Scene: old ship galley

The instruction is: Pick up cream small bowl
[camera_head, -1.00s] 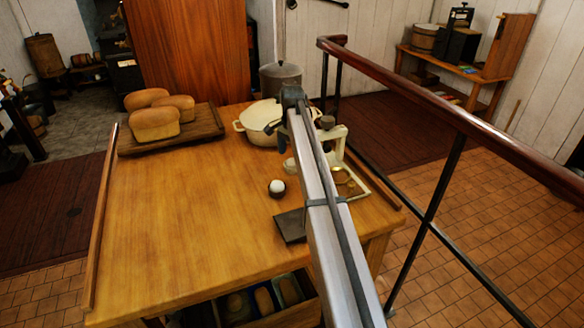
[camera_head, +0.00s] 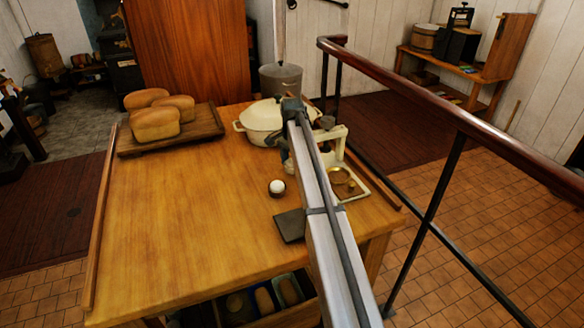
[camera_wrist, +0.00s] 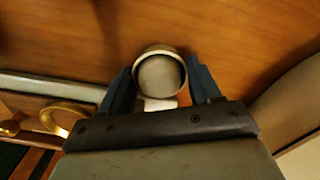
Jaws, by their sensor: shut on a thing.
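The cream small bowl (camera_wrist: 160,76) sits between the two dark blue fingers of my gripper (camera_wrist: 159,66) in the wrist view. Its round cream rim and greyish inside show from above. The fingers are shut on it, one at each side. In the head view my gripper (camera_head: 286,153) is by the right part of the wooden table (camera_head: 190,210), and my arm covers much of it. The bowl is mostly hidden there, so I cannot tell whether it touches the table.
A cream pot (camera_head: 258,118) stands just behind. A scale with a brass pan (camera_head: 340,175) is close on the right. Bread loaves (camera_head: 155,123) sit on a board at left. A railing (camera_head: 430,105) runs at right.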

